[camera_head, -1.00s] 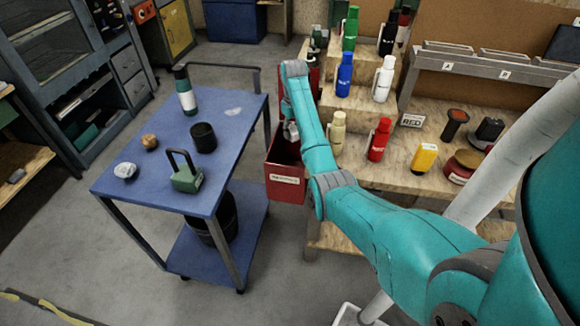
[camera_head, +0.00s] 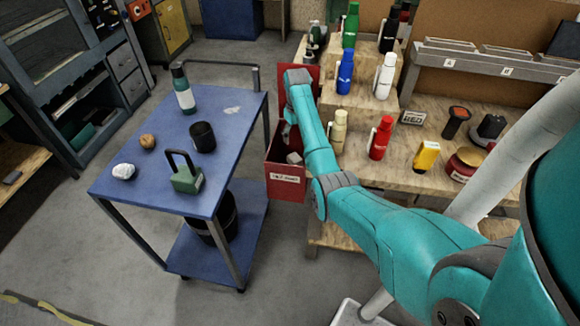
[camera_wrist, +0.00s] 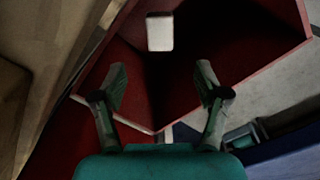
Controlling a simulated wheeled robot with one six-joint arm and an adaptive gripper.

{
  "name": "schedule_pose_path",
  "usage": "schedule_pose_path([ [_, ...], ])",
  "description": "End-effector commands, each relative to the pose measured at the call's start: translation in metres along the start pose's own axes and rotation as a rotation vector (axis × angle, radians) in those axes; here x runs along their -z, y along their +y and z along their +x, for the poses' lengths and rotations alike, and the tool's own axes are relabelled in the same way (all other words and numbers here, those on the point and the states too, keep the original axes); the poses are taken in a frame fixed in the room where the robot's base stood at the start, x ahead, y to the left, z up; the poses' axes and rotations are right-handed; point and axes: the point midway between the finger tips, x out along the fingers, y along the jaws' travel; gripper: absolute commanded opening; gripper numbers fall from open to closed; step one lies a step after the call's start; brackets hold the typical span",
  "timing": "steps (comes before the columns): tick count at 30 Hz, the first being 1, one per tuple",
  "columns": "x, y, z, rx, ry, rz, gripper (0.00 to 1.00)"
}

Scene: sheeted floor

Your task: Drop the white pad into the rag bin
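The rag bin (camera_head: 287,187) is an open red box with a white label, between the blue cart and the wooden bench. In the wrist view its red wall (camera_wrist: 262,66) surrounds the space ahead of my gripper. My gripper (camera_wrist: 160,82) is open over the bin, with its two fingers apart and nothing between them. The white pad (camera_wrist: 160,33) shows as a small pale block beyond the fingertips, inside the bin's outline. It also appears pale grey in the bin's opening in the head view (camera_head: 294,158). I cannot tell whether it rests on the bin's floor.
The blue cart (camera_head: 225,136) holds a green weight-like block (camera_head: 187,179), a black cup (camera_head: 202,137), a bottle (camera_head: 183,90), a brown lump (camera_head: 147,142) and a white lump (camera_head: 123,171). Bottles crowd the stepped bench (camera_head: 394,178) at right.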

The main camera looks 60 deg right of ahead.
Motion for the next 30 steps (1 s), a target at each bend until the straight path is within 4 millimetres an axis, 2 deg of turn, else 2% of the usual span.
schedule_pose_path([
  [10, 0.000, 0.000, -0.006, 0.000, 0.001, 0.000, 0.75],
  [21, 0.001, 0.000, -0.060, -0.001, 0.002, 0.000, 0.75],
  [25, 0.000, 0.000, -0.071, 0.000, 0.000, 0.000, 0.75],
  [30, 0.000, 0.000, -0.075, 0.000, 0.000, 0.000, 0.75],
])
